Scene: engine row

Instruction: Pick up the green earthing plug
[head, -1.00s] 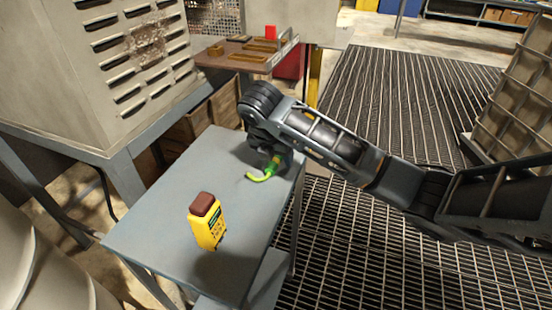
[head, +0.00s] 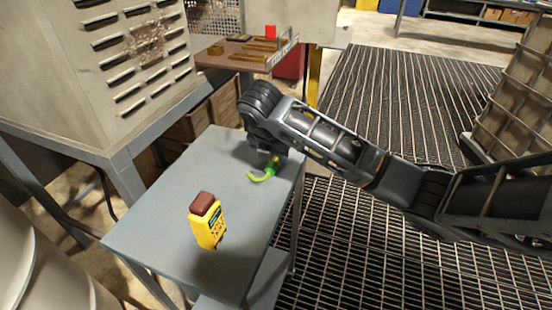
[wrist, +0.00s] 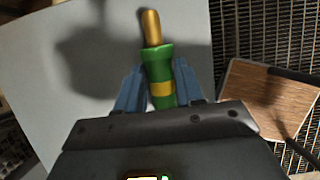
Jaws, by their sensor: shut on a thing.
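The green earthing plug (wrist: 158,66) has a green body with a yellow band and a brass tip, seen in the wrist view. In the head view the plug (head: 270,169) shows at the far right part of the grey table (head: 165,215), with a yellow-green tail curving left. My gripper (wrist: 160,78) is shut on the plug, with a blue finger on each side of its green body. In the head view my gripper (head: 272,160) is mostly hidden by my arm. I cannot tell how far the plug is above the tabletop.
A yellow handheld device (head: 207,226) with a brown top stands on the near part of the table. A louvred cabinet (head: 130,60) is at the left. A brown bench (head: 232,60) with a red block stands behind. Grating floor (head: 400,90) lies to the right.

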